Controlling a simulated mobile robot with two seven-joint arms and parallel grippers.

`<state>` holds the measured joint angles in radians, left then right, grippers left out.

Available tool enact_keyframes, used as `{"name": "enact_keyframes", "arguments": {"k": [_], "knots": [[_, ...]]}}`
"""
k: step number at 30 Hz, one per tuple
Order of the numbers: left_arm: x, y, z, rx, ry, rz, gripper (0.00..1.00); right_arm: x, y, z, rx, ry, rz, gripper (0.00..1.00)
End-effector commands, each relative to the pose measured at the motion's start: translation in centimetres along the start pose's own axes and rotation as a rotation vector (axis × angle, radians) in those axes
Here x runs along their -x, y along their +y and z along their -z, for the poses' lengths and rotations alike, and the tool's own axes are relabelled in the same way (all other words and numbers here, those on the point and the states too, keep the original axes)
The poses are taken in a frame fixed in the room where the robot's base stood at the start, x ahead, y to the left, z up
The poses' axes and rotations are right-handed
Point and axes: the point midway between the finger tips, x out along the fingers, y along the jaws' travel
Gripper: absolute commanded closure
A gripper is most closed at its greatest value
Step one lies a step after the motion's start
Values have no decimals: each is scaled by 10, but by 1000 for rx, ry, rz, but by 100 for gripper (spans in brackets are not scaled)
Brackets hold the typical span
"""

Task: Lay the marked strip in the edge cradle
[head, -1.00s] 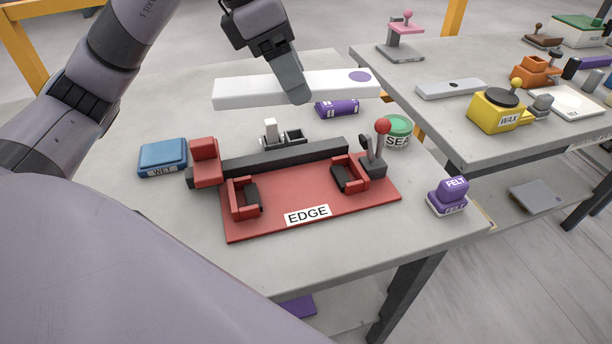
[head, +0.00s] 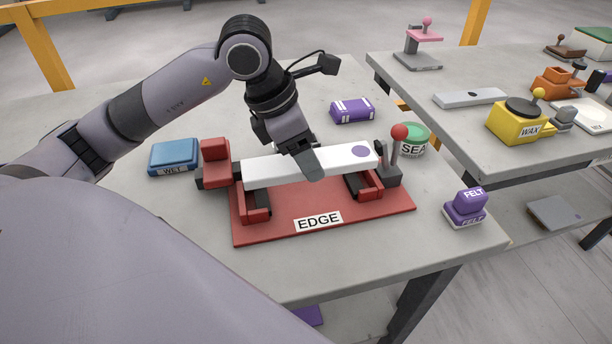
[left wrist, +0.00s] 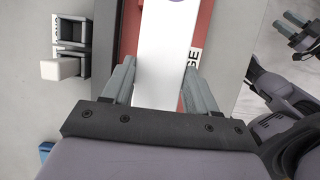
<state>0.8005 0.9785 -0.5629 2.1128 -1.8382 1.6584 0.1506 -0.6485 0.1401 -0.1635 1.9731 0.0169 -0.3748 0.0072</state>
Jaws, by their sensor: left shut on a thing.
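The marked strip is a long white bar (head: 262,170) with a purple dot near its right end. It lies level over the red edge cradle (head: 270,228), along its dark back rail, with its ends over the two red brackets. I cannot tell whether it rests on them or hangs just above. My left gripper (head: 308,165) is shut on the strip near its middle. In the left wrist view the strip (left wrist: 165,60) runs between the two fingers (left wrist: 160,85), with the purple dot at the top edge.
A red-knobbed lever (head: 398,145) stands at the cradle's right end. A blue WET block (head: 173,156), a purple block (head: 352,110), a green SEA tin (head: 412,138) and a purple FELT stamp (head: 466,208) surround it. A second table at right holds a yellow WAX pot (head: 515,122).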

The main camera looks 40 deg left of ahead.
Motion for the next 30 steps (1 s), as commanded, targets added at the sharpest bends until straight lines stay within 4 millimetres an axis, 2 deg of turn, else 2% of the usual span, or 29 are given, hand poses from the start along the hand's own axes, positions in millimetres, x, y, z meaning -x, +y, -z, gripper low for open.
{"name": "enact_keyframes", "arguments": {"k": [8, 15, 25, 26, 28, 30], "knots": [[-18, 0, 8, 0, -1, 0, 90, -1, -1, -2, -1, -4, 2, 57], [-45, 0, 19, -1, -1, 0, 90, -2, -1, -4, 0, -6, 3, 57], [-49, 0, 20, -1, -3, -2, 90, -5, -1, -7, 0, -6, 3, 57], [-49, 0, 20, -1, 0, 0, 39, -5, -1, -7, 0, -7, 3, 57], [-48, 0, 20, 0, 0, 0, 16, -4, -1, -6, 0, -9, 3, 57], [-48, 0, 20, 0, 0, 0, 16, -4, -1, -6, 0, -9, 4, 57]]}}
